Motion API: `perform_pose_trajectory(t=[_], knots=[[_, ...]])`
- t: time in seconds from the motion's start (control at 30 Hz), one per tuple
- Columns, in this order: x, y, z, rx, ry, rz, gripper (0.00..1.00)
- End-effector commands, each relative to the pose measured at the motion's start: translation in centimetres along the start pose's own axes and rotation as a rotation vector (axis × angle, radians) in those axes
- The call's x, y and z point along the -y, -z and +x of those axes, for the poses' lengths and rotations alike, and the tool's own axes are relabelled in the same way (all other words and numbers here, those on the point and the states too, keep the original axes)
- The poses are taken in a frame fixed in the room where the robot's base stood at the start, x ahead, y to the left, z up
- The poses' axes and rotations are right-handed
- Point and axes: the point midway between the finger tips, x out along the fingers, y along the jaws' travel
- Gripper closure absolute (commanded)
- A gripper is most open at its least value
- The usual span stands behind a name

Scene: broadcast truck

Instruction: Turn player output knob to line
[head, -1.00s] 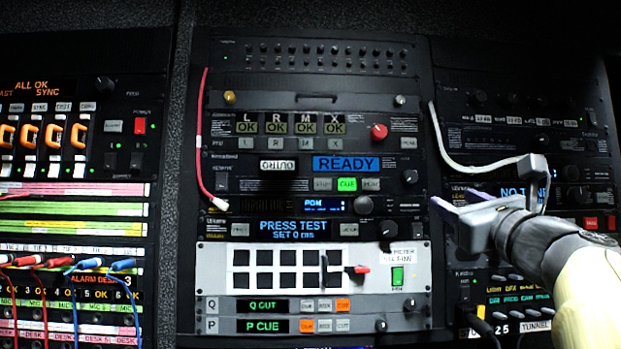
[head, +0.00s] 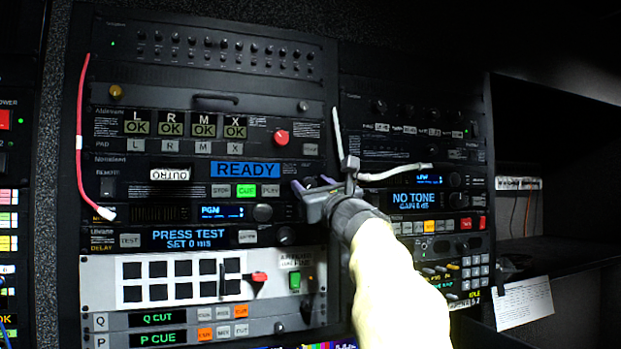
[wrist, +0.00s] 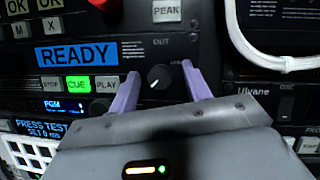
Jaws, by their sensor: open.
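The player unit carries a blue READY display (head: 245,170), also seen in the wrist view (wrist: 77,53). Its dark round output knob (wrist: 160,77) sits under the word OUT in the wrist view. A white pointer mark on the knob aims to the lower left. A small label at its upper right is too small to read. My gripper (wrist: 161,70) is open, with one purple finger on each side of the knob. I cannot tell whether the fingers touch it. In the head view my gripper (head: 312,187) mostly covers the knob.
Green CUE and grey PLAY buttons (wrist: 105,84) lie close left of the left finger. A PEAK button (wrist: 167,11) sits above. A white cable (wrist: 270,55) loops on the right rack. A red cable (head: 80,140) hangs at the left.

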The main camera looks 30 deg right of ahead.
Motion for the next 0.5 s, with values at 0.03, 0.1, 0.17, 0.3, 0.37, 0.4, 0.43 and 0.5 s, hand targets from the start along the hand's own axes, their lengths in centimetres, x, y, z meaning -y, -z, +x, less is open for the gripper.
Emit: perform_pose_trajectory(t=[0.03,0.1,0.17,0.3,0.37,0.4,0.43,0.5], knots=[[-0.02,-0.05,0.16,0.001,0.0,0.0,0.52],[-0.03,0.0,0.17,0.001,0.0,0.0,0.52],[-0.03,0.02,0.14,0.001,0.0,0.0,0.52],[-0.02,0.03,0.12,0.0,0.0,-0.001,0.6],[-0.02,0.03,0.12,0.0,0.0,-0.001,0.71],[-0.01,0.03,0.11,0.0,0.0,-0.001,0.79],[-0.01,0.03,0.11,0.0,0.0,-0.001,0.85],[-0.02,0.03,0.11,0.0,0.0,-0.001,0.96]])
